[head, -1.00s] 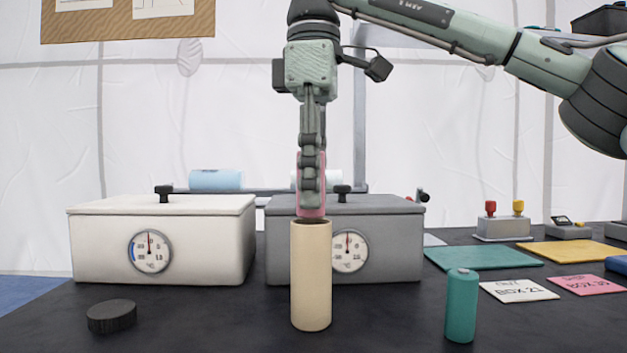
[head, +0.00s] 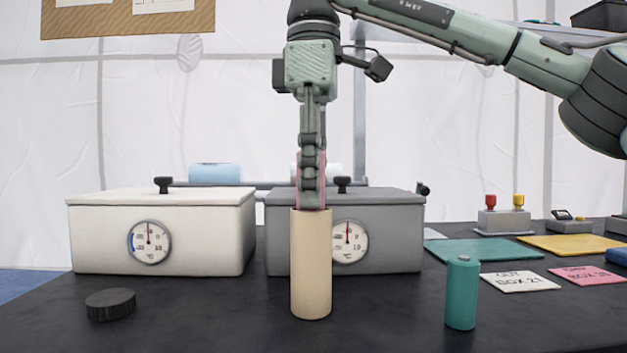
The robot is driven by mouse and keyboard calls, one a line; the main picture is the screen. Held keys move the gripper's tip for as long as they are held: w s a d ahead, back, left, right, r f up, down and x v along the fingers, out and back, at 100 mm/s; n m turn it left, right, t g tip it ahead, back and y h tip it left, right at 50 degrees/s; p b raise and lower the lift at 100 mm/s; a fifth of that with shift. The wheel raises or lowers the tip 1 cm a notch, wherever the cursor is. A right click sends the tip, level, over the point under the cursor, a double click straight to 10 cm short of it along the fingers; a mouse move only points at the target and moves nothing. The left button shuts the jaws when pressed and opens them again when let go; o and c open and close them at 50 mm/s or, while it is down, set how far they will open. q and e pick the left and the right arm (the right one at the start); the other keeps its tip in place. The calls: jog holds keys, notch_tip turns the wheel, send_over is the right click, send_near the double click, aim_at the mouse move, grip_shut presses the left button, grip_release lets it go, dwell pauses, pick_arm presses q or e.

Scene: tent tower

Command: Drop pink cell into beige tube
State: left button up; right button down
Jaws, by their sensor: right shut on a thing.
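The beige tube (head: 311,265) stands upright and open at the top on the dark table, in the middle of the head view. My right gripper (head: 312,200) points straight down over the tube's mouth. It is shut on the pink cell (head: 299,190), of which only thin pink edges show beside the fingers. The lower end of the cell is at the tube's rim and seems to reach just inside; the rim hides it. My left gripper is not in view.
A white box (head: 100,235) and a grey box (head: 400,240) with dials stand behind the tube. A teal cell (head: 462,295) stands to the right, a black cap (head: 111,304) lies to the left. Cards and mats (head: 480,250) lie at right. The table around the tube is clear.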

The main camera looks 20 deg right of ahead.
jog(key=c, duration=1.1)
grip_release()
jog(key=shift+r+p, duration=0.9)
jog(key=shift+p, duration=0.05)
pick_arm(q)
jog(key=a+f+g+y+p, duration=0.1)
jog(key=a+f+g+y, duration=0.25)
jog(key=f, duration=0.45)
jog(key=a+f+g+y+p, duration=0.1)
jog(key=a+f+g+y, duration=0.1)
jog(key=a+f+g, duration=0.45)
pick_arm(e)
jog(key=shift+r, duration=0.95)
jog(key=shift+r+p, duration=0.7)
jog(key=shift+r, duration=0.1)
jog(key=shift+r+p, duration=0.85)
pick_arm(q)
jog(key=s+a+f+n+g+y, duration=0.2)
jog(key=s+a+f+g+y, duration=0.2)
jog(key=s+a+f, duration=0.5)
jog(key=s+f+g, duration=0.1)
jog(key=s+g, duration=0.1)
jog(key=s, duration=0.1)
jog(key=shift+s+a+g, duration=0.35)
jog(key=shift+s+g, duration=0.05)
